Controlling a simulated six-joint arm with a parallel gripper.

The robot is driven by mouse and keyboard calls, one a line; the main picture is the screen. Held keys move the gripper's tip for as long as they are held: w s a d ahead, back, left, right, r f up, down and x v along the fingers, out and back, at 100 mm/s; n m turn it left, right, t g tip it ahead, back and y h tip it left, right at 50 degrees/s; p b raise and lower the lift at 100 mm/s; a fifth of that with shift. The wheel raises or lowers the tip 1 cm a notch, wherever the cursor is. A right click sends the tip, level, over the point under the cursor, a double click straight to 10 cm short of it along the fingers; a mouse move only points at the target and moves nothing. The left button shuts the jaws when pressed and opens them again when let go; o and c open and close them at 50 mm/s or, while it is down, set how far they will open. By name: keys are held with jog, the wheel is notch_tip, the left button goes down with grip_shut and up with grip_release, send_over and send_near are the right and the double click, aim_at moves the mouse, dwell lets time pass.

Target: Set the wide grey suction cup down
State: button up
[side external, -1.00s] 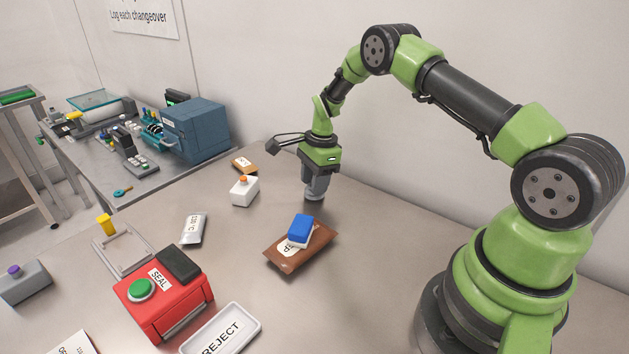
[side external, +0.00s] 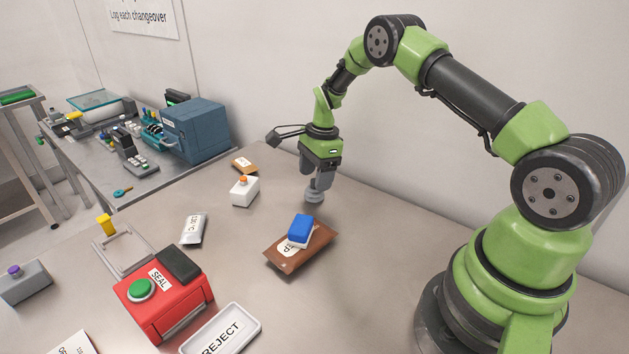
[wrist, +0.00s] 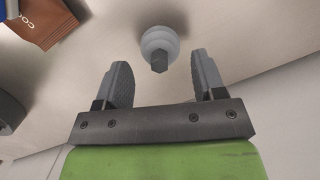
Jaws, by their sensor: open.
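The wide grey suction cup (side external: 315,194) stands upright on the steel table, below my gripper (side external: 318,177). In the wrist view the cup (wrist: 159,44) shows its round grey body and a dark stub, just beyond the fingertips. My gripper's two fingers also show in the wrist view (wrist: 160,76), spread apart with nothing between them. The gripper is open and just above the cup, apart from it.
A brown pouch (side external: 316,255) with a blue-topped block (side external: 301,228) on it lies in front of the cup. A white box with an orange button (side external: 244,192) stands to the left. A red sealer (side external: 163,305) and a REJECT tray (side external: 248,325) are nearer the front. The table right of the cup is clear.

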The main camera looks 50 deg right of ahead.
notch_tip(320, 180, up, 10)
jog(key=d, duration=0.1)
jog(key=s+a+r+n+t, duration=0.1)
jog(key=s+a+r+n, duration=0.3)
jog(key=r, duration=0.3)
jog(key=s+a+r+n+t, duration=0.1)
jog(key=s+a+r+n, duration=0.25)
jog(key=r, duration=0.35)
jog(key=s+a+r+n+t, duration=0.1)
jog(key=s+a+n, duration=0.3)
jog(key=s, duration=0.4)
jog(key=s+a+r+n+t, duration=0.2)
jog(key=s+a+n+t, duration=0.1)
jog(key=s+n, duration=0.4)
jog(key=shift+s+a+r, duration=0.2)
jog(key=shift+s+a, duration=0.3)
jog(key=shift+s, duration=0.55)
